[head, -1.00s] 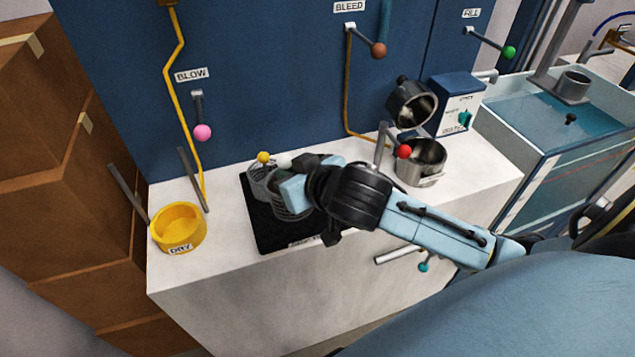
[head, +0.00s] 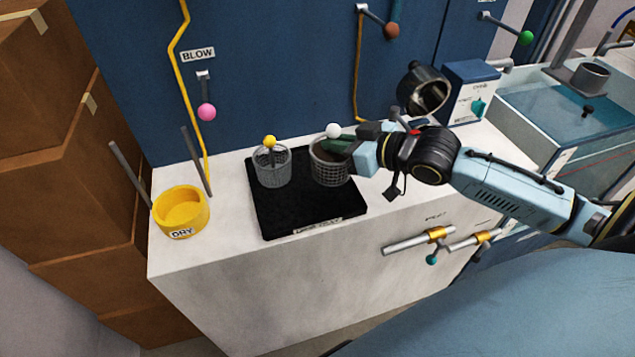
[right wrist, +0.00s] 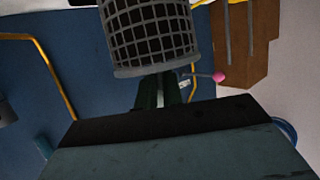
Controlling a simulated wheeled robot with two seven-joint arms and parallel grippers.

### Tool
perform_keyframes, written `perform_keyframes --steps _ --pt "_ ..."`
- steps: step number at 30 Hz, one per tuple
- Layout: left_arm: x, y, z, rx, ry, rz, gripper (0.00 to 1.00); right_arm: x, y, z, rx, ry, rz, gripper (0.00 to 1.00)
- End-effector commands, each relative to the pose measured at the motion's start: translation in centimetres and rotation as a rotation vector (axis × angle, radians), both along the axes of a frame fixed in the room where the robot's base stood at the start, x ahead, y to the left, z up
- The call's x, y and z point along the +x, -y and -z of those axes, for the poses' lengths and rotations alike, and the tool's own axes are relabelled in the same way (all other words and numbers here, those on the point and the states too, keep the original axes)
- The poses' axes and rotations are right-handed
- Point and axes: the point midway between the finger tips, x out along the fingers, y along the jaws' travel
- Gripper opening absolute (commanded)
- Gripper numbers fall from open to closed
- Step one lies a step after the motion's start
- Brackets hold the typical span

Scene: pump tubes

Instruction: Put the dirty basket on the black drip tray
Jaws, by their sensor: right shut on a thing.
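A mesh basket with a white knob (head: 330,170) is at the right rear part of the black drip tray (head: 300,212). My right gripper (head: 343,145) reaches in from the right and is shut on this basket near its rim. I cannot tell whether its base touches the tray or hangs just above it. In the right wrist view the basket's grid wall (right wrist: 150,35) fills the top, just beyond my fingers (right wrist: 160,90). A second mesh basket with a yellow knob (head: 273,168) stands upright on the tray's left rear part. My left gripper is not in view.
A yellow DRY cup (head: 181,212) stands left of the tray, with thin upright rods behind it. A tilted metal pot (head: 424,88) is beyond my right arm, and a water tank (head: 540,110) is at the right. The tray's front half is clear.

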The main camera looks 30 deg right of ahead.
Motion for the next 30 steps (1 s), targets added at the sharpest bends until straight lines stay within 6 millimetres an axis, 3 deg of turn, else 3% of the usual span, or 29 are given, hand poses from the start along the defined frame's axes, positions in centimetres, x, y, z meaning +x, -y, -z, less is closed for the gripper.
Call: perform_keyframes --steps 3,11,17,29,30 --pt "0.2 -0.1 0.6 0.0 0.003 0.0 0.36 0.0 0.0 2.4 0.001 -0.001 0.002 0.0" --pt "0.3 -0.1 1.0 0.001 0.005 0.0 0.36 0.0 0.0 4.7 0.0 0.0 0.0 0.0" --pt "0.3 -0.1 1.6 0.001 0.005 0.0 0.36 0.0 0.0 7.6 0.0 -0.002 0.001 0.0" --pt "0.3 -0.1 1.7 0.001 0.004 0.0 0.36 0.0 0.0 8.1 -0.001 0.0 0.0 0.0" --pt "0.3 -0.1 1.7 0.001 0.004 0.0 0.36 0.0 0.0 8.2 -0.002 -0.002 0.0 0.12"
